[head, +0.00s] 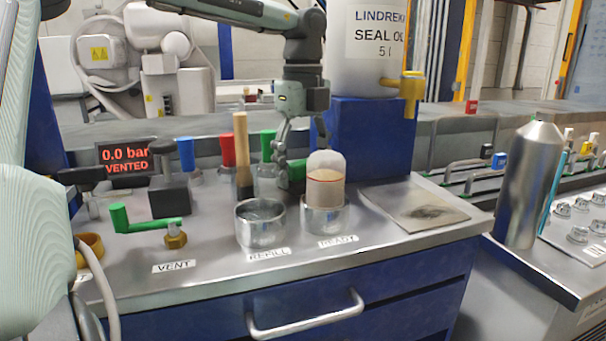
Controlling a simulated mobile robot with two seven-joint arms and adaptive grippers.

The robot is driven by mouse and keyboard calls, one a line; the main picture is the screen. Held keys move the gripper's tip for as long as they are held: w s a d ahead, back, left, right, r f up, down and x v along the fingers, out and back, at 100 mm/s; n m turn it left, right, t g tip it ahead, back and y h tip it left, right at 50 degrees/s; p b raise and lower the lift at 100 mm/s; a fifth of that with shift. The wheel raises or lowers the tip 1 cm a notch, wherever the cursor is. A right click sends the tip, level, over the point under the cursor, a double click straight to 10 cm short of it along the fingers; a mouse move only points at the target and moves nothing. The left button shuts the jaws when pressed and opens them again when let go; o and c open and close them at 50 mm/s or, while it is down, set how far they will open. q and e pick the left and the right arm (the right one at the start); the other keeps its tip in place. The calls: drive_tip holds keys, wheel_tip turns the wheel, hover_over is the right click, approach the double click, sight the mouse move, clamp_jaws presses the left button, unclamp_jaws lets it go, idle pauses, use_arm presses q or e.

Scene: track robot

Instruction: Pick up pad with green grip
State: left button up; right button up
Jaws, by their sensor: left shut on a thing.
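The pad with green grip (267,146) is at the back of the metal worktop, right of the red-gripped one. Another bit of green shows just right of the fingertips, partly hidden. My right gripper is not in view.
A refill cup (260,224) and a clear-domed container in the ready cup (323,215) stand in front. Blue (186,153) and red (228,149) grips and a wooden handle (242,150) are left. An oil drum (365,50) on a blue block stands behind right.

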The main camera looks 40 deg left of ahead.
sight(300, 164)
use_arm(q)
drive_tip(key=r, duration=0.2)
drive_tip(key=s+r, duration=0.1)
drive_tip(key=r, duration=0.1)
drive_tip(key=shift+s+d, duration=0.1)
drive_tip(key=shift+d, duration=0.1)
drive_tip(key=s+d+r, duration=0.2)
drive_tip(key=s+r, duration=0.4)
drive_tip(key=s, duration=0.4)
drive_tip(key=shift+s+b, duration=0.15)
drive_tip(key=shift+b, duration=0.25)
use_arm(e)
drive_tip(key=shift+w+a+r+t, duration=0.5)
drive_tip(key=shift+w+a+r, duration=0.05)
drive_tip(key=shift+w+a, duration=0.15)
